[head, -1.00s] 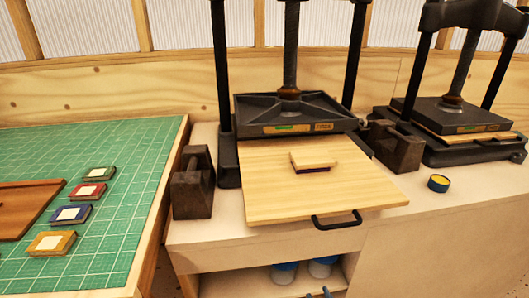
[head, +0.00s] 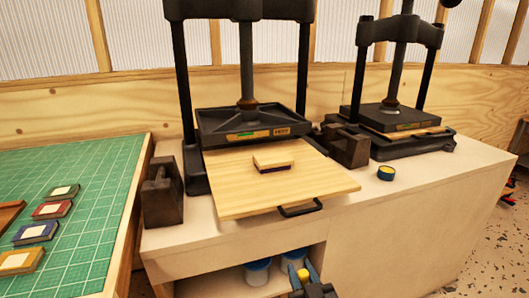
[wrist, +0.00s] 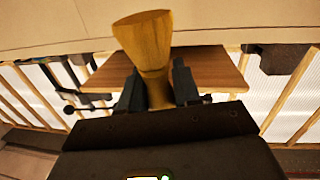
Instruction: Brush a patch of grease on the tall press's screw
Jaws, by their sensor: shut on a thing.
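The nearer press (head: 250,128), which looks the taller, stands left of a second press (head: 395,117). Its dark vertical screw (head: 246,60) runs down to a brownish collar above the platen. My gripper (head: 302,275) is at the bottom of the head view, low in front of the bench and well apart from the screw. It is shut on a brush, whose yellow tip shows between the fingers. In the wrist view, the brush's flared wooden part (wrist: 145,45) sticks out between both fingers. A small round tin (head: 386,173) with a yellow top sits on the bench at the right.
A wooden board (head: 230,190) with a small book block juts from the nearer press. Dark iron weights (head: 162,195) stand beside it. A green cutting mat (head: 95,180) with several small books lies at left. White tubs (head: 257,272) stand on the shelf under the bench.

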